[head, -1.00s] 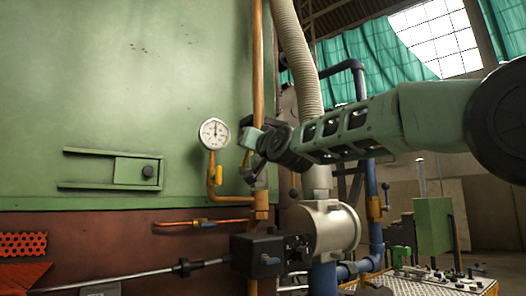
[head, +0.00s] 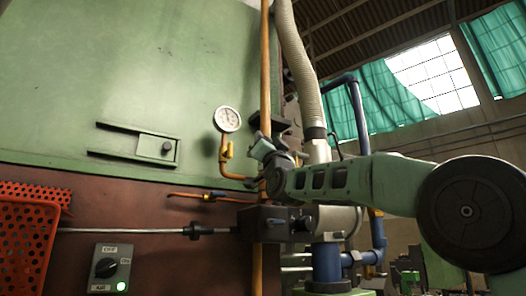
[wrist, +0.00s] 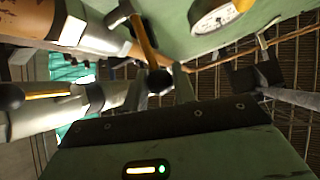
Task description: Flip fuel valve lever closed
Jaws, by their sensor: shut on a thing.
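In the wrist view the fuel valve lever (wrist: 146,44) is a yellow handle with a black knob at its end. It comes off a fitting on the copper-coloured pipe (wrist: 99,38). My gripper (wrist: 160,88) has its fingers on both sides of the black knob and is shut on it. In the head view my gripper (head: 261,150) is at the vertical orange pipe (head: 265,70), right of and below the pressure gauge (head: 227,119). The lever is hidden there behind the gripper and arm.
Another orange pipe with a valve (head: 212,196) runs below. A black box (head: 264,223) with a metal rod is close under my arm. A switch box (head: 110,268) with a green light is at lower left.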

